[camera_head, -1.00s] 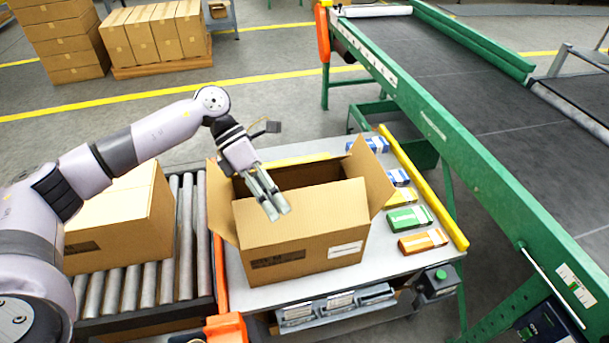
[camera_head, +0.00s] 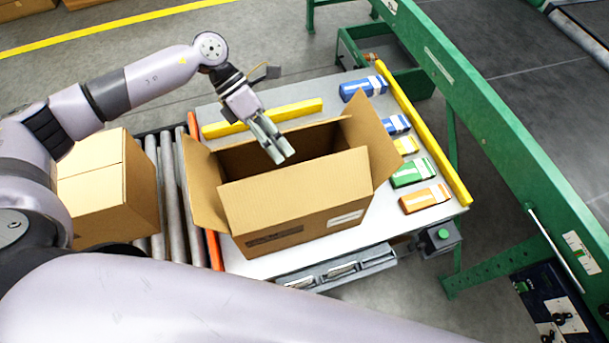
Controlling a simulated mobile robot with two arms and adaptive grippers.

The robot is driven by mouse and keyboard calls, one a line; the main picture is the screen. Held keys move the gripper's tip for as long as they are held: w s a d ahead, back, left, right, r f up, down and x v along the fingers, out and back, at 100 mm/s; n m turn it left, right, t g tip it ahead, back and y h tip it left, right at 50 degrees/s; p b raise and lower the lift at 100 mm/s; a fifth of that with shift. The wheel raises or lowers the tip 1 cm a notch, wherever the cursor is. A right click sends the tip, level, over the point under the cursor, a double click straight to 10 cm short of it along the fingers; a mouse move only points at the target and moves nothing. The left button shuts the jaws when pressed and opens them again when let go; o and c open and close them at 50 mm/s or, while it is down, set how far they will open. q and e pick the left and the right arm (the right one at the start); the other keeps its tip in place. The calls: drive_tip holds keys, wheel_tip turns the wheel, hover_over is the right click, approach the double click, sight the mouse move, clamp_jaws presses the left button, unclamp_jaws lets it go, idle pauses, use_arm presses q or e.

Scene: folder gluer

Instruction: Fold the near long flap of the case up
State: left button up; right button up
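The case (camera_head: 290,215) is an open brown carton on the grey table (camera_head: 330,253). Its short flaps stick out, one left (camera_head: 203,180) and one right (camera_head: 372,140). A line crosses the near face, with the near long flap (camera_head: 300,190) above it; I cannot tell its exact tilt. A dark print and a white label show lower down. My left gripper (camera_head: 284,158) points down over the case's opening, behind the near flap's top edge. Its two fingers are together and hold nothing. Whether they touch the flap is unclear. My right gripper is out of view.
A closed carton (camera_head: 100,190) stands on the rollers (camera_head: 172,190) at left. Several small coloured boxes (camera_head: 412,172) line the table's right side beside a yellow rail (camera_head: 425,130). Another yellow bar (camera_head: 262,117) lies behind the case. A green-framed conveyor (camera_head: 480,110) stands at right.

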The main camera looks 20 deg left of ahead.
sight(304, 181)
use_arm(q)
drive_tip(key=p+x, duration=0.2)
drive_tip(key=x, duration=0.7)
drive_tip(key=shift+d+f, duration=0.15)
drive_tip(key=shift+d, duration=0.05)
drive_tip(key=shift+s+d+f+p, duration=0.1)
drive_tip(key=shift+d+f+p, duration=0.15)
drive_tip(key=shift+f+p, duration=0.15)
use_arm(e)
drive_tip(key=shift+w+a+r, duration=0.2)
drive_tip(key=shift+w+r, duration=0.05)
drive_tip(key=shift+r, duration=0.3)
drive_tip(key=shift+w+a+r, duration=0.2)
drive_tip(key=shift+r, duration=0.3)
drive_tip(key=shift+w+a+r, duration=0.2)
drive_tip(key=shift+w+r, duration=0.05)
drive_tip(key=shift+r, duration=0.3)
use_arm(q)
drive_tip(key=shift+c, duration=0.6)
clamp_jaws()
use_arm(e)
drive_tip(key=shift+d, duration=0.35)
